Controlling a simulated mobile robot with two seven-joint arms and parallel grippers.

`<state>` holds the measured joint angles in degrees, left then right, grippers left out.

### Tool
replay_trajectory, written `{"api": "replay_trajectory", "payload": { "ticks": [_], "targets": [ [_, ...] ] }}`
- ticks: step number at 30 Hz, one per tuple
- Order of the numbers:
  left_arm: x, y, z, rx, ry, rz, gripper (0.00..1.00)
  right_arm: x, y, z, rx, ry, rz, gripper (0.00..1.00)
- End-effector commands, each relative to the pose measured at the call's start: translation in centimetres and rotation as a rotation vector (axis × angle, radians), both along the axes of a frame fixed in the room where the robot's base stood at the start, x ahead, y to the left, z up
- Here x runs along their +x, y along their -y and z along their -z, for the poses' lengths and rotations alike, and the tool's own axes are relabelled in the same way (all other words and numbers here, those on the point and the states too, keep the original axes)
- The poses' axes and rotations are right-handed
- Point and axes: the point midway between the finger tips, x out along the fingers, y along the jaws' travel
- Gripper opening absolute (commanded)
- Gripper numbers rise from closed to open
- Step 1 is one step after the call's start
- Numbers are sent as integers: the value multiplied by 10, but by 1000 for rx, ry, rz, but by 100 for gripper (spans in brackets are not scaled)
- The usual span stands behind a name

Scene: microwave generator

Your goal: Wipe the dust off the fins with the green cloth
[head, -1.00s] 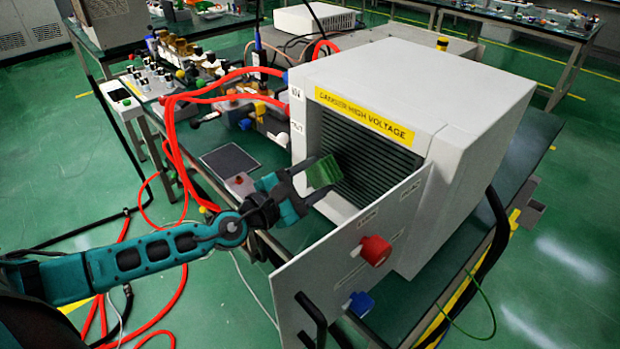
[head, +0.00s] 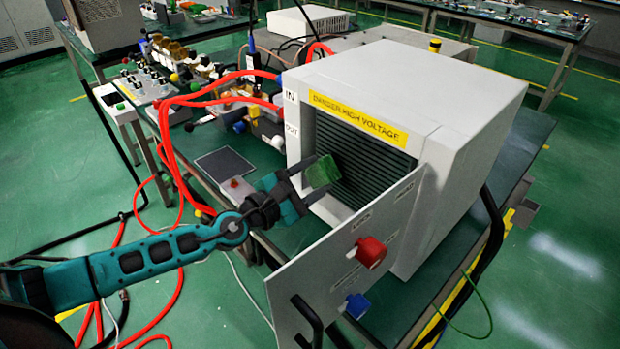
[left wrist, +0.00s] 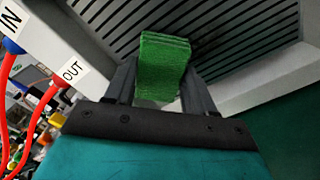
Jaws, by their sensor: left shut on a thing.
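The green cloth (head: 322,171) is a folded pad in my left gripper (head: 308,182), which is shut on it at the open front of the white cabinet. It also shows in the left wrist view (left wrist: 163,66), between the two fingers. The dark fins (head: 362,168) are horizontal slats inside the cabinet, behind and to the right of the cloth. They also show in the left wrist view (left wrist: 245,38); a darker smudge lies just right of the cloth. I cannot tell whether the cloth touches the fins. My right gripper is not in view.
The white cabinet (head: 470,95) stands on a dark bench, with a yellow high-voltage label (head: 358,118). Its open door panel (head: 335,255), with red and blue knobs, juts out right of my left arm. Red hoses (head: 172,150) run at the left. A dark flat plate (head: 225,163) lies on the bench.

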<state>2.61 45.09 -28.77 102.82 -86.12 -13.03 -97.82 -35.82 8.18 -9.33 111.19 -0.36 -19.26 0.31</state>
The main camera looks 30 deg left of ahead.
Motion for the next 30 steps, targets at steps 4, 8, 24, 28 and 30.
{"api": "replay_trajectory", "payload": {
  "ticks": [4, 8, 24, 28, 30],
  "targets": [
    [3, 1, 0, -1, 0, 1, 30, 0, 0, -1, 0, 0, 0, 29],
    [5, 2, 0, -2, 0, 1, 30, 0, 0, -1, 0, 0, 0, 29],
    [3, 17, -3, -3, -2, 2, 30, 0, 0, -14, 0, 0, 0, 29],
    [-1, 29, -3, -4, -2, 2, 30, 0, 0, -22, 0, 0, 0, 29],
    [-4, 34, -2, -1, -2, 1, 30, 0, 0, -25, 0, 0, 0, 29]
  ]
}}
